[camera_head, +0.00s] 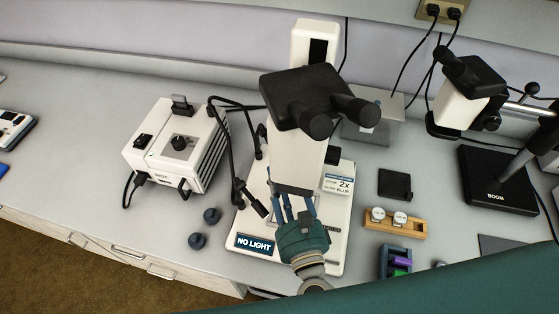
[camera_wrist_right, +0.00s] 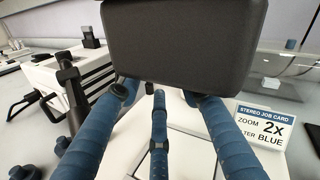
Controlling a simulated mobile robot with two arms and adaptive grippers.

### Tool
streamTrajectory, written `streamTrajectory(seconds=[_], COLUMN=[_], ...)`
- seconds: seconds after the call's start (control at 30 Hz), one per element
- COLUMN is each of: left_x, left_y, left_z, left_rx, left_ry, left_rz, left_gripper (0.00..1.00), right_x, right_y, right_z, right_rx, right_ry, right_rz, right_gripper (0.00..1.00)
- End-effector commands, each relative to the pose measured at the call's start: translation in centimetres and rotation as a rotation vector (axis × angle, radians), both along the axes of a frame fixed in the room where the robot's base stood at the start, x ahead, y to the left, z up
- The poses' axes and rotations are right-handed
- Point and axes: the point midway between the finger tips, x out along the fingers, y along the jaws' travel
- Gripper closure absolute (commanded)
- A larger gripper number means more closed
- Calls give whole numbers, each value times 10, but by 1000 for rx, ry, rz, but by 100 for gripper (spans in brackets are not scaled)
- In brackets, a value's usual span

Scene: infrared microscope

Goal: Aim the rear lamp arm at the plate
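The white microscope with black eyepieces (camera_head: 300,95) stands on a pale base (camera_head: 338,235) bearing a "NO LIGHT" label (camera_head: 255,244). Two black lamp arms show left of it. The front one (camera_head: 250,198) ends in a dark head over the base's left side; the rear one (camera_head: 259,143) sits beside the column, partly hidden. The plate is not clear; my gripper and the microscope head cover that area. My right gripper (camera_head: 294,206) is open over the base, below the microscope head. My left gripper is out of view.
The white lamp box (camera_head: 177,145) stands left, with cables running right. A job card (camera_head: 337,184) stands right of the column. A wooden holder (camera_head: 394,222) and boom stand (camera_head: 497,181) are further right.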

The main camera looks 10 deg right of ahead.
Motion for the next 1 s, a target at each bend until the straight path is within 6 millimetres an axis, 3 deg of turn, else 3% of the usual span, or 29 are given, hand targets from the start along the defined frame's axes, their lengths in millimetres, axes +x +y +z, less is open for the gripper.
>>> streamTrajectory(seconds=[0.23, 0.57, 0.6, 0.77, 1.0], left_x=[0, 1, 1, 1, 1], left_y=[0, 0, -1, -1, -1], left_z=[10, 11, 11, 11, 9], left_rx=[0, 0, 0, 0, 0], left_ry=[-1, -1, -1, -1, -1], left_rz=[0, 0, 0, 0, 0], left_gripper=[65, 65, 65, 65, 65], right_x=[31, 35, 35, 35, 35], right_y=[2, 3, 3, 3, 3], right_z=[1, 0, 0, 0, -1], right_rx=[0, 0, 0, 0, 1], right_ry=[0, 1, 1, 0, -2], right_rz=[-1, 0, 0, 0, 0], right_gripper=[65, 65, 67, 99, 100])
